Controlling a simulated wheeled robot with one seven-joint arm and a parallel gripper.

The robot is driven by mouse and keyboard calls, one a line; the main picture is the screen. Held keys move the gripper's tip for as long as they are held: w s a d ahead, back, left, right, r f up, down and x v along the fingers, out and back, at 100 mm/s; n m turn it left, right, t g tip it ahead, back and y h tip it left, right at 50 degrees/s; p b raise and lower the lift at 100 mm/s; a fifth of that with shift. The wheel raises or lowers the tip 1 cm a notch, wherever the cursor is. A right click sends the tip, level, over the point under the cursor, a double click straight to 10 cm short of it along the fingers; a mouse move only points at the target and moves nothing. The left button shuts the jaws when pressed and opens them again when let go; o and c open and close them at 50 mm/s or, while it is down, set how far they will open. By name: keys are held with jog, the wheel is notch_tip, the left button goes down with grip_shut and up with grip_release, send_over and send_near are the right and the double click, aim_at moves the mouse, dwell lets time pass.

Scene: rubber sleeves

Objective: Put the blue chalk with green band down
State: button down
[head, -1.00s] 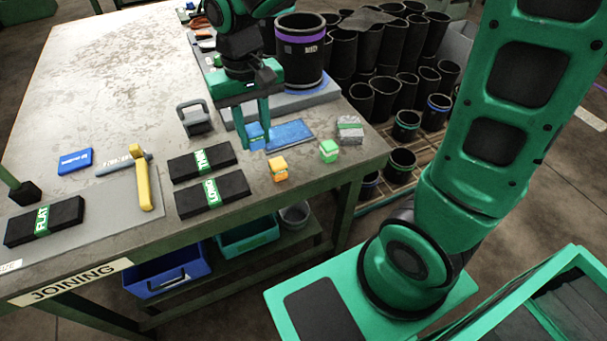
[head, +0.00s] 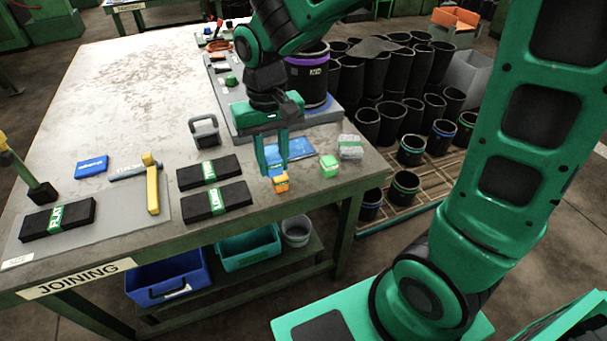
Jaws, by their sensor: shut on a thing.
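My gripper (head: 274,164) points down over the table's near right part. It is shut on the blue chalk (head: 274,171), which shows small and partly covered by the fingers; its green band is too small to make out. The chalk appears just behind an orange block with a green band (head: 281,184). I cannot tell whether the chalk touches the table or that block. A green block (head: 328,167) and a grey block (head: 350,148) stand to the right. A flat blue pad (head: 301,149) lies behind the fingers.
Black sleeve packs (head: 218,201) lie left of the gripper, with a grey weight with a handle (head: 205,132) behind them. A large black sleeve (head: 307,76) stands behind. The table's front edge is close in front of the blocks.

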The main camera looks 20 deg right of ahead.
send_over(305, 180)
notch_tip(305, 180, down, 6)
jog(key=shift+s+f, duration=0.1)
jog(key=shift+f, duration=1.95)
jog(key=c, duration=1.4)
grip_release()
jog(key=shift+f, duration=0.1)
